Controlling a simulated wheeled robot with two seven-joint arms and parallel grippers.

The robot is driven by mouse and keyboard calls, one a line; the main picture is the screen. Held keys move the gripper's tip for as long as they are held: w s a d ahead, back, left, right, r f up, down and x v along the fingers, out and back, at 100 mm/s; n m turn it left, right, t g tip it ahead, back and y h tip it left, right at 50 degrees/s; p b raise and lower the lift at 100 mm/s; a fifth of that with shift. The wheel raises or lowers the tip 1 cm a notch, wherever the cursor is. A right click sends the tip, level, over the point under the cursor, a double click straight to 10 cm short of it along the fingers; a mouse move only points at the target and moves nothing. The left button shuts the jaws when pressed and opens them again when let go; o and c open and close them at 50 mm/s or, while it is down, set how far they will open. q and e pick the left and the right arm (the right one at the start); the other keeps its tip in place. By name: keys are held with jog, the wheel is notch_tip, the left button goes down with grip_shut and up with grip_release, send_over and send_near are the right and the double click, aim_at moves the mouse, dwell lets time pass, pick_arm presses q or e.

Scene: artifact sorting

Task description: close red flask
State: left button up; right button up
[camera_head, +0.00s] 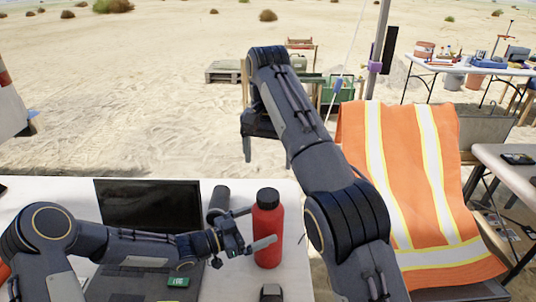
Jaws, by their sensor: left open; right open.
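The red flask (270,222) stands upright on the white table, with a black cap (267,197) on its top. My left gripper (254,227) is open at the flask's left side. One of its fingers crosses in front of the flask's body, and the other is at the flask's left edge, further back. I cannot tell whether the fingers touch it. My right gripper (264,153) is open and empty, with its fingers pointing down, raised above and beyond the table's far edge in the picture.
A dark laptop (148,205) stands open behind my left arm. A dark cylinder (218,196) is left of the flask. A small black object (271,292) lies near the front. An orange vest (372,185) drapes over a chair at right. Sand lies beyond the table.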

pick_arm(q)
jog(key=v, duration=0.4)
jog(key=shift+a, duration=0.15)
